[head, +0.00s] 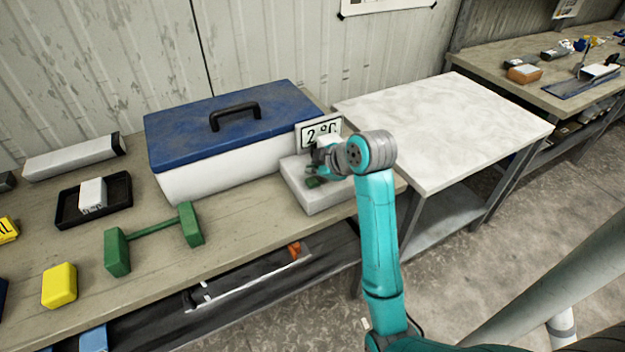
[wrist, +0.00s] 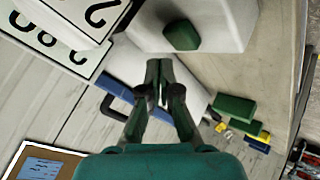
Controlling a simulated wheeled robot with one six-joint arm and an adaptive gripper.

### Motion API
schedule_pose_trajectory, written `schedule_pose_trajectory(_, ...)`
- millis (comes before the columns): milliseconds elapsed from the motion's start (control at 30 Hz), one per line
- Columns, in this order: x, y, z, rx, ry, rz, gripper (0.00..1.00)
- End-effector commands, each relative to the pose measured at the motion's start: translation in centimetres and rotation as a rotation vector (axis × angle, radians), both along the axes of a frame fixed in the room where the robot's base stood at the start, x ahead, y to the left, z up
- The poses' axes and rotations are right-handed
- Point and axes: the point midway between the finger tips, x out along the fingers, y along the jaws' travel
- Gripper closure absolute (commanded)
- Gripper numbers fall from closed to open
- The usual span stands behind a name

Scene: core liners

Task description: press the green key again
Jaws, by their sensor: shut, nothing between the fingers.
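The green key (head: 312,182) sits on top of a pale grey-white block (head: 322,200) at the right end of the bench. In the wrist view the key (wrist: 181,36) is a small raised green block on the pale housing (wrist: 228,12). My gripper (head: 319,165) is shut and empty, close to the key. In the wrist view my gripper's fingertips (wrist: 159,63) are together just below the key in the picture, with a small gap between. I cannot tell their height above it. A display panel reading "2 °C" (head: 320,131) stands behind the key.
A white cooler with a blue lid (head: 225,120) and black handle stands left of the block. A green dumbbell-shaped piece (head: 152,233), a yellow block (head: 59,286) and a black tray (head: 120,200) lie further left. A clear white-topped table (head: 440,125) is to the right.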

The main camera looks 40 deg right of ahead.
Motion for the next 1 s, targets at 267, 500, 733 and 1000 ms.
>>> schedule_pose_trajectory(267,0.1,0.0,2.6,-0.002,-0.003,0.001,1.00)
schedule_pose_trajectory(500,0.0,0.0,4.1,-0.001,-0.001,0.001,1.00)
schedule_pose_trajectory(733,0.0,0.0,4.2,-0.001,0.000,0.001,1.00)
schedule_pose_trajectory(1000,0.0,0.0,4.2,-0.001,-0.001,0.000,1.00)
